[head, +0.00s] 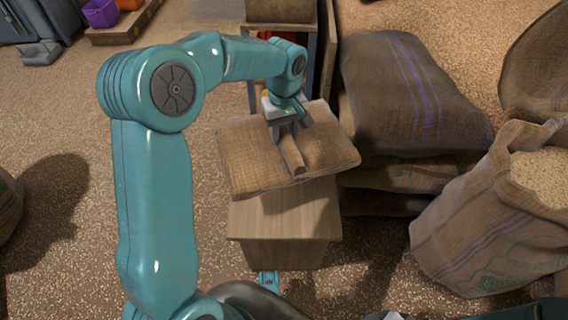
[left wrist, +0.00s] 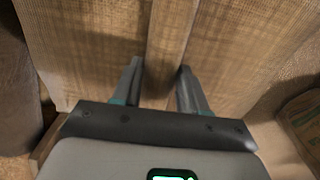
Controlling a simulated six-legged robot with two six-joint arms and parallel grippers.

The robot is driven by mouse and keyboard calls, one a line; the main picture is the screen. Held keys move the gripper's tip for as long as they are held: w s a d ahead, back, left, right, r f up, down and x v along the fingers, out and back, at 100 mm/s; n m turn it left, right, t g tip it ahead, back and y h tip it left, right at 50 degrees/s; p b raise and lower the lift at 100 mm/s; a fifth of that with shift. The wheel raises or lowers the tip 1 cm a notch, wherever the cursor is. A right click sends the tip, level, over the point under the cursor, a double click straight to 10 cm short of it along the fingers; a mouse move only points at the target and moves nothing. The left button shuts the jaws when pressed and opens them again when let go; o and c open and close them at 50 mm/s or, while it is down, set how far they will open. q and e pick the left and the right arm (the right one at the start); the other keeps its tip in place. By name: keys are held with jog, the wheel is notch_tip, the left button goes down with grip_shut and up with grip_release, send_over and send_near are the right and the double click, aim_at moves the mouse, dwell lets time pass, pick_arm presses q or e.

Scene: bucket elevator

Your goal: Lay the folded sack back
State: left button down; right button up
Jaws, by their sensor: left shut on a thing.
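The folded sack (head: 250,160) is a flat brown burlap piece with a raised ridge along its middle. It lies tilted over a wooden box-like stand (head: 285,225), whose front and part of whose top show; I cannot tell whether the sack touches it. My left gripper (head: 290,138) comes down from above and is shut on the sack's ridge. In the left wrist view the sack (left wrist: 95,55) fills most of the picture, with the ridge between the two fingers of my left gripper (left wrist: 160,85).
Stacked full sacks (head: 410,95) stand close on the right of the stand. An open sack of grain (head: 490,215) stands at the far right. A crate (head: 120,25) with a purple bin (head: 101,13) is at the upper left. The grain-strewn floor at left is mostly clear.

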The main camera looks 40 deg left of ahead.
pick_arm(q)
notch_tip(320, 180, down, 5)
jog(key=shift+f+b, duration=0.1)
jog(key=shift+b, duration=0.5)
jog(key=shift+f+b, duration=1.05)
jog(key=shift+f, duration=1.7)
jog(key=shift+f, duration=0.15)
jog(key=c, duration=0.6)
grip_release()
notch_tip(320, 180, up, 12)
jog(key=p, duration=0.4)
jog(key=shift+s, duration=0.1)
